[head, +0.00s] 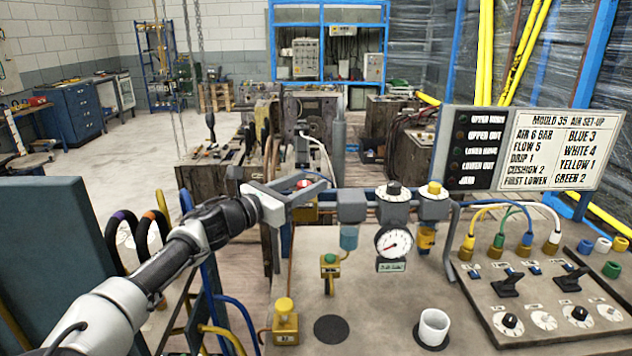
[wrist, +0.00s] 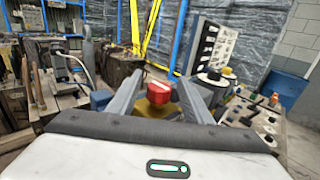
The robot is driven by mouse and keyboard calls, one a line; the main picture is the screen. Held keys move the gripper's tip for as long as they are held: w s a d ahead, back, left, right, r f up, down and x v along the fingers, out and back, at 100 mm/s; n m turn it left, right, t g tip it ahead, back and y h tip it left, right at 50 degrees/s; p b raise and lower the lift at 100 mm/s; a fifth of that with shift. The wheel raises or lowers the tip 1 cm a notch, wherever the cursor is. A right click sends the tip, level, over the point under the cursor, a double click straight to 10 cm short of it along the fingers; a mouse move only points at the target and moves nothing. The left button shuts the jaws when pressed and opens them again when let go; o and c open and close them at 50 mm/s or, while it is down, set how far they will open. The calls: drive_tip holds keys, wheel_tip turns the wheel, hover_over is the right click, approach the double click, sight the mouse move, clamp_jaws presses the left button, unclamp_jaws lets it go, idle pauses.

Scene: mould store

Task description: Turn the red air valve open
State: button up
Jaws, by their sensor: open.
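The red air valve (wrist: 159,92) has a round red knob with a pale mark on top and a yellow-brass body below. In the wrist view it sits between the two grey fingers of my gripper (wrist: 162,82), with gaps showing on both sides. In the head view my gripper (head: 308,190) reaches from the left to the left end of the air unit. A bit of the red knob (head: 304,184) shows between the fingers there, and the rest is hidden. My gripper is open, and I cannot tell whether either finger touches the knob.
Right of the valve stand a blue-bowled filter (head: 349,238), a black-knobbed regulator with a gauge (head: 393,243) and a yellow-knobbed unit (head: 433,205). A set-up sign (head: 550,148) rises behind the switch panel.

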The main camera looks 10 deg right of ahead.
drive_tip(key=shift+x, duration=1.85)
drive_tip(key=c, duration=1.1)
drive_tip(key=shift+o, duration=0.2)
